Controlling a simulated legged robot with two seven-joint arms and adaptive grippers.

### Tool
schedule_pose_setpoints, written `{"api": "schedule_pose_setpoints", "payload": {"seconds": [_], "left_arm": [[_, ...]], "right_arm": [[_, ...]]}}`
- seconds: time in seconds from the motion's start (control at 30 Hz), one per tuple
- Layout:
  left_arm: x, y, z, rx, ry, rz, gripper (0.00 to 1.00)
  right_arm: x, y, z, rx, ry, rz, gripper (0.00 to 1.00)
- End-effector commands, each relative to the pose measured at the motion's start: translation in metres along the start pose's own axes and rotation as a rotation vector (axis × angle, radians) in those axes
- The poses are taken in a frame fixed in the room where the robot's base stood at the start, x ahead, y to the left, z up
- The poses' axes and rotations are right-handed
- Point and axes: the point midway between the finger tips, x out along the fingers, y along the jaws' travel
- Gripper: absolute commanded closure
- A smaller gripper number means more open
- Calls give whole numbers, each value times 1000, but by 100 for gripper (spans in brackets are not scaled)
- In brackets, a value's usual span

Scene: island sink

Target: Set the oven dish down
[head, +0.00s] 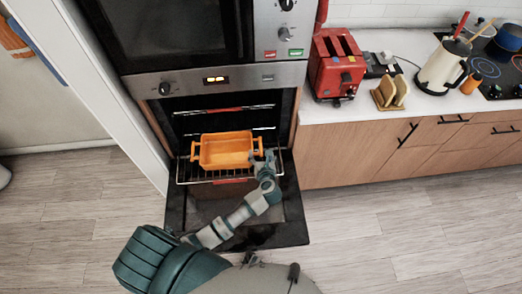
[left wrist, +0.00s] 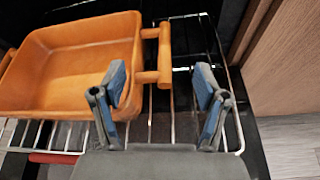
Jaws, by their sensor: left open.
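The orange oven dish (head: 226,149) rests upright on the oven rack (head: 183,170), in the open oven. In the left wrist view the dish (left wrist: 75,62) fills the left side, and its bar handle (left wrist: 164,55) lies just beyond my fingers. My left gripper (head: 266,163) is at the dish's right end. In the left wrist view the gripper (left wrist: 160,100) is open, its two blue-padded fingers apart with nothing between them but rack wires behind. The left finger overlaps the dish's edge in the picture; contact cannot be told. My right gripper is not in view.
The oven door (head: 285,235) is folded down under my left arm. A wooden cabinet front (head: 350,155) stands close on the right. The floor in front is clear.

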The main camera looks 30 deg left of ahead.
Motion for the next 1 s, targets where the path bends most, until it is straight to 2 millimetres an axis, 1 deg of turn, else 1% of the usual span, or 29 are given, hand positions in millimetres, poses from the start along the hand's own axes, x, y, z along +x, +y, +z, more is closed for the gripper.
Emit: {"api": "schedule_pose_setpoints", "payload": {"seconds": [0.03, 0.1, 0.2, 0.3, 0.4, 0.5, 0.67, 1.0], "left_arm": [[-12, 1, -1, -6, 5, -1, 26], [-28, 1, -1, -5, 5, -1, 26], [-50, 0, -1, -3, 4, 0, 26], [-67, -1, 0, -1, 3, 2, 26], [-78, -1, 0, 0, 2, 2, 26], [-83, -1, 0, 2, 1, 4, 26], [-84, 0, 0, 2, 1, 3, 26], [-83, 0, 0, 1, 1, 3, 26]], "right_arm": [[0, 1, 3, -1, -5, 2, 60], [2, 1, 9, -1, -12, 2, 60], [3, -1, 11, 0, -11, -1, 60], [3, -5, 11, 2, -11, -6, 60], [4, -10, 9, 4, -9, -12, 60], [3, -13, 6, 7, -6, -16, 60], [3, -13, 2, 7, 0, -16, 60], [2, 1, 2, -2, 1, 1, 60]]}}
